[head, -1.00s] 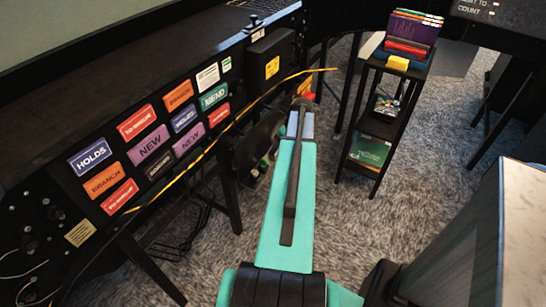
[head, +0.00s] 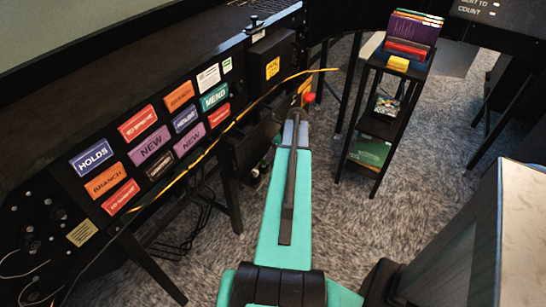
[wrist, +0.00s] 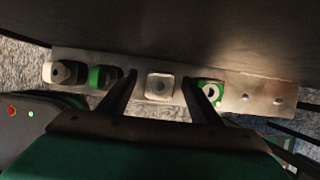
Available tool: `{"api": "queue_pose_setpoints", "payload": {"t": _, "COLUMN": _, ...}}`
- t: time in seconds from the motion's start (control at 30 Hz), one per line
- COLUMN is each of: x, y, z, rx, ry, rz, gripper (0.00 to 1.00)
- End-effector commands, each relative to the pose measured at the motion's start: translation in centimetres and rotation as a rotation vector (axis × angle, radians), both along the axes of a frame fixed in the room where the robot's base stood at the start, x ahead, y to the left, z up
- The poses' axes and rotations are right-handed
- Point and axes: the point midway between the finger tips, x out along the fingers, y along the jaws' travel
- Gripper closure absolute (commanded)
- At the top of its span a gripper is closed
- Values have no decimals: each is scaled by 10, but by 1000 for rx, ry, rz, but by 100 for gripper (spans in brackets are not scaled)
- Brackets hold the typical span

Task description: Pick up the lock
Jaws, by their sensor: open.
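In the wrist view, a pale metal strip (wrist: 245,92) carries a row of small fittings. A green and white fitting with a ring (wrist: 210,92) is by the right finger. A green fitting (wrist: 101,77) is beside the left finger, with a pale, dark-centred one (wrist: 66,73) further left. I cannot tell which of these is the lock. My gripper is open. In the head view my arm hides the fingers.
A dark surface overhangs the strip in the wrist view. The head view shows a black sorter with coloured labels (head: 152,144), a yellow cable (head: 210,147), a red knob (head: 309,97), and a narrow shelf of books (head: 375,126). Open carpet (head: 335,220) lies right of my arm.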

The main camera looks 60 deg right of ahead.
Motion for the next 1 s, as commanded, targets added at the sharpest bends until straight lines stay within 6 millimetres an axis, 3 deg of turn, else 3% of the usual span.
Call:
{"api": "queue_pose_setpoints", "payload": {"t": 0.6, "x": 1, "y": 0, "z": -3, "rx": -1, "ry": 0, "rz": -1, "gripper": 42}}
{"api": "queue_pose_setpoints", "payload": {"t": 0.67, "x": 1, "y": -1, "z": -3, "rx": -1, "ry": 0, "rz": -1, "gripper": 49}}
{"api": "queue_pose_setpoints", "payload": {"t": 0.9, "x": 0, "y": -1, "z": -3, "rx": -1, "ry": 0, "rz": -1, "gripper": 89}}
{"api": "queue_pose_setpoints", "payload": {"t": 1.0, "x": 0, "y": -1, "z": -3, "rx": -1, "ry": 0, "rz": -1, "gripper": 90}}
